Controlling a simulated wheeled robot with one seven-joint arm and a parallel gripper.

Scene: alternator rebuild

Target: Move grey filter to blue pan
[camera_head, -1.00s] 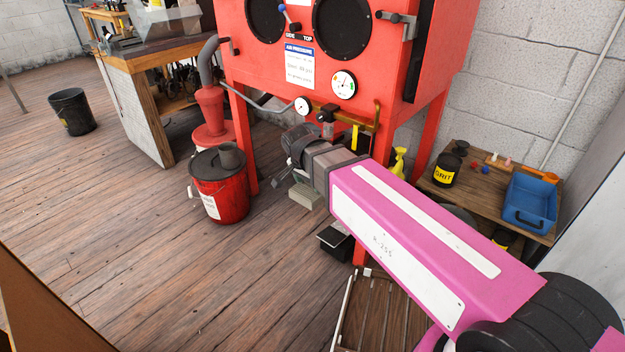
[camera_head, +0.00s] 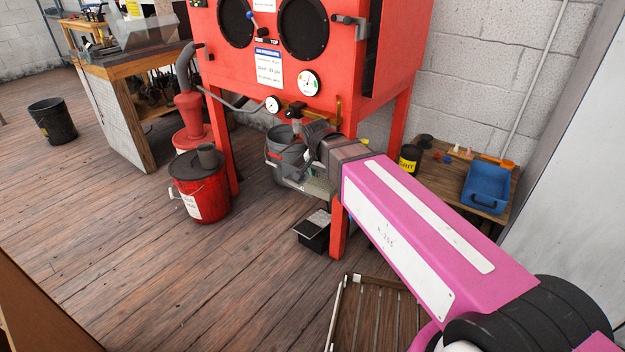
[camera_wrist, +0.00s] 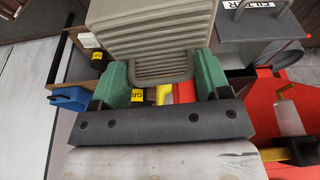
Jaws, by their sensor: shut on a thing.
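The grey filter (camera_wrist: 150,38), a ribbed block, fills the upper middle of the wrist view. My gripper (camera_wrist: 160,80) is shut on it, with a green fingertip on each side. The blue pan (camera_head: 488,190) sits on a low wooden table at the right, well apart from my gripper. The pan also shows in part at the left of the wrist view (camera_wrist: 68,97).
The red blast cabinet (camera_head: 355,85) and its legs stand close to my arm. The low table (camera_head: 445,187) also holds a black grit jar (camera_head: 410,158) and small items. A grey box with a filter label (camera_wrist: 255,30) shows in the wrist view. A red bucket (camera_head: 200,185) stands left.

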